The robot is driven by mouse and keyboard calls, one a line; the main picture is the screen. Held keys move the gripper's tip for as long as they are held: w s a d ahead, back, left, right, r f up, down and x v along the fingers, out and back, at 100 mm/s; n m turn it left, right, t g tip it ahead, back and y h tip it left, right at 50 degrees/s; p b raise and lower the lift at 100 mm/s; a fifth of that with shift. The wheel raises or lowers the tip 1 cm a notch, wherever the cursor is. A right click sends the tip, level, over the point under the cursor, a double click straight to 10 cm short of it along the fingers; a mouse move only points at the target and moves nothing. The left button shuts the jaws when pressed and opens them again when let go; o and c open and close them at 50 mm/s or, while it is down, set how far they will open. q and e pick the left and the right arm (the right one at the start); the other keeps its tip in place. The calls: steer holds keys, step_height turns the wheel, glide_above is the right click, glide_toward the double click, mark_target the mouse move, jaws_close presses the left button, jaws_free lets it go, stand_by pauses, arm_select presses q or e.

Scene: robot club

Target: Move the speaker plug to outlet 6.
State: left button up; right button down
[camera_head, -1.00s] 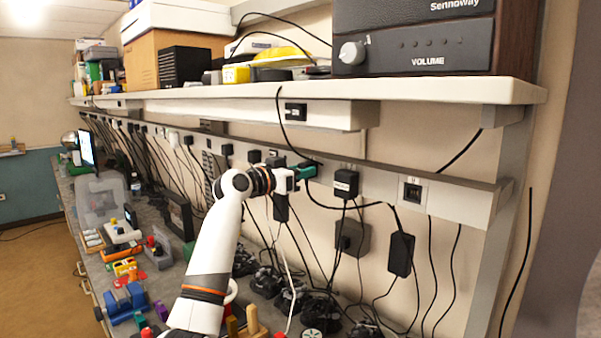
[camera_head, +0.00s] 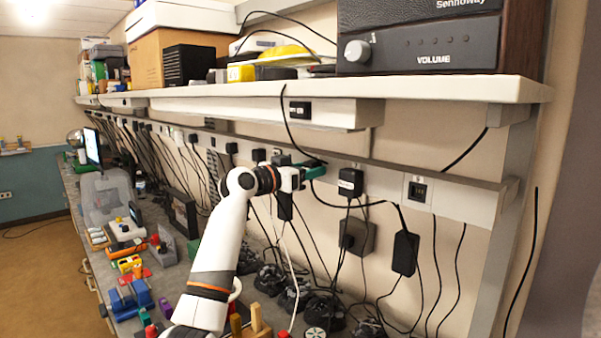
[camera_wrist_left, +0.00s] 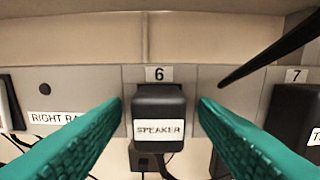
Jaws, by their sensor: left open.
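The speaker plug (camera_wrist_left: 158,112) is a black block with a white SPEAKER label. In the left wrist view it sits at the wall strip directly under the number 6 label (camera_wrist_left: 159,74), so outlet 6 is hidden behind it. My left gripper (camera_wrist_left: 160,110) is open, its teal fingers on either side of the plug with a visible gap on each side.
A plug under the number 7 (camera_wrist_left: 297,115) stands to the right, with a thick black cable (camera_wrist_left: 270,52) slanting above. A RIGHT-labelled spot (camera_wrist_left: 55,118) is to the left. In the head view a black plug (camera_head: 350,183) and a socket (camera_head: 417,191) are farther right; a shelf (camera_head: 430,90) overhangs.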

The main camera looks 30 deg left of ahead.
arm_select(q)
steer(key=b+v, duration=0.5)
steer(key=v, duration=0.7)
steer(key=shift+f, duration=0.1)
